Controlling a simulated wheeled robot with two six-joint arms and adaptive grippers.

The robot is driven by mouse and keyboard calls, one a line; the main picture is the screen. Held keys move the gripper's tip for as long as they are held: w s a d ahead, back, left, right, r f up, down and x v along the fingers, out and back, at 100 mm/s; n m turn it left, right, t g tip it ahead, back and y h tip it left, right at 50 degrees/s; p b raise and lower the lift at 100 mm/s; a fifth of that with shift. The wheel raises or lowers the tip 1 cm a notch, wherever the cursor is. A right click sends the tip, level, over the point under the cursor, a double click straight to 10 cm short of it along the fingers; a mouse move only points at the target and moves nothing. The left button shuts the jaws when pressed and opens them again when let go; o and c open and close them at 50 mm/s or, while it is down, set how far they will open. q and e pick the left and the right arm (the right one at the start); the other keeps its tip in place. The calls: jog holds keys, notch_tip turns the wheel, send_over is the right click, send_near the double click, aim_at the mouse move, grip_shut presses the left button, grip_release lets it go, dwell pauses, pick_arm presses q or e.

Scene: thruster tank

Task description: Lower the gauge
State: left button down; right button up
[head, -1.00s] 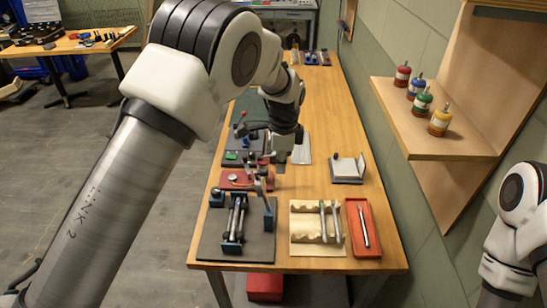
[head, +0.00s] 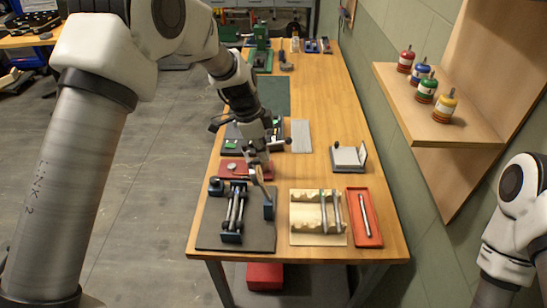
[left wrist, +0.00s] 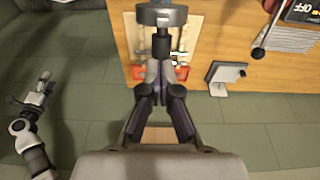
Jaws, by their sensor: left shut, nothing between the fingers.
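A small dial with a pale face (head: 232,167) lies at the red plate (head: 228,176); I take it to be the gauge. My left gripper (head: 260,163) is at the right end of this plate, shut and empty. Its closed fingertips (left wrist: 160,72) show in the left wrist view. Close beyond them there is a round grey part with a black stem (left wrist: 162,42); I cannot tell what it belongs to or whether they touch. My right gripper (left wrist: 40,92) is small in the left wrist view, away from the table, its jaws unclear.
A dark mat with a metal fixture (head: 236,245) lies in front of the red plate. A wooden rack with rods (head: 318,238) and a red tray (head: 378,238) lie to its right. A shelf with coloured pots (head: 440,140) is on the right wall. Table between plate and small stand (head: 349,156) looks clear.

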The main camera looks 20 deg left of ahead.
pick_arm(q)
jog(key=s+a+f+t+h+b, duration=0.3)
jog(key=a+f+h+b, duration=0.8)
jog(key=b, duration=2.2)
jog(key=s+a+f, duration=0.2)
jog(key=a+f, duration=0.1)
jog(key=a, duration=0.2)
jog(key=shift+a+f, duration=0.25)
jog(key=shift+f, duration=0.05)
